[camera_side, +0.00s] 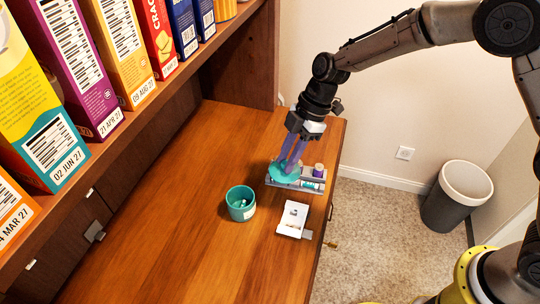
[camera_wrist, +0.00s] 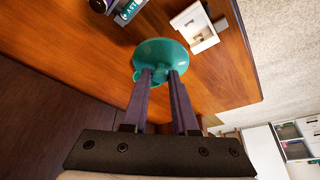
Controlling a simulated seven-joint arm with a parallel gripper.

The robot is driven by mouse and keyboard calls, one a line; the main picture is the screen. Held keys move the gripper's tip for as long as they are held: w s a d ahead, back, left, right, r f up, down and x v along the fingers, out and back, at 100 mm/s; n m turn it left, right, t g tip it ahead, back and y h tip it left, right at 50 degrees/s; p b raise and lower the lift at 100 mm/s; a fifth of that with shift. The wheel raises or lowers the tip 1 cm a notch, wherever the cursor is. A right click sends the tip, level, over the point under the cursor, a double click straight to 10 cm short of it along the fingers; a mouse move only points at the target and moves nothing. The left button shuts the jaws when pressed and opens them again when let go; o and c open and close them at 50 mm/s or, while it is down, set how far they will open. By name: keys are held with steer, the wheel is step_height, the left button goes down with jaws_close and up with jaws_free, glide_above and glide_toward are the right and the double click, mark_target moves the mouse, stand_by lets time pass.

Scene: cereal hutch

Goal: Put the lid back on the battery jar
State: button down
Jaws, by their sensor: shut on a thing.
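The battery jar (camera_side: 241,208) is a teal, open-topped cup with a white label, upright on the wooden desk. Small light-coloured items show inside it. The teal round lid (camera_side: 281,173) is between the purple fingers of my gripper (camera_side: 288,166), which is shut on it. In the side view the lid overlaps the grey tray, right of and behind the jar; whether it touches the tray is unclear. In the wrist view the lid (camera_wrist: 158,52) sits at the fingertips, its knob between them.
The grey tray (camera_side: 312,187) holds a purple-topped cylinder (camera_side: 318,170) and a teal item. A white box (camera_side: 293,217) lies in front of the tray, near the desk's right edge. Cereal boxes (camera_side: 120,45) line the shelf at upper left. The desk left of the jar is clear.

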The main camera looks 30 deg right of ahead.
steer(key=shift+s+d+r, duration=0.25)
steer(key=shift+s, duration=0.25)
steer(key=shift+s+d+r, duration=0.25)
steer(key=shift+s, duration=0.25)
steer(key=shift+w+r+m, duration=0.15)
steer(key=shift+r+m, duration=0.15)
steer(key=shift+r, duration=0.05)
steer(key=w+a, duration=0.4)
steer(key=a, duration=0.8)
step_height(320, 180, down, 6)
steer(key=shift+f, duration=0.2)
steer(key=shift+f, duration=0.2)
stand_by(0.8)
steer(key=c, duration=0.6)
jaws_free()
steer(key=shift+s, duration=0.1)
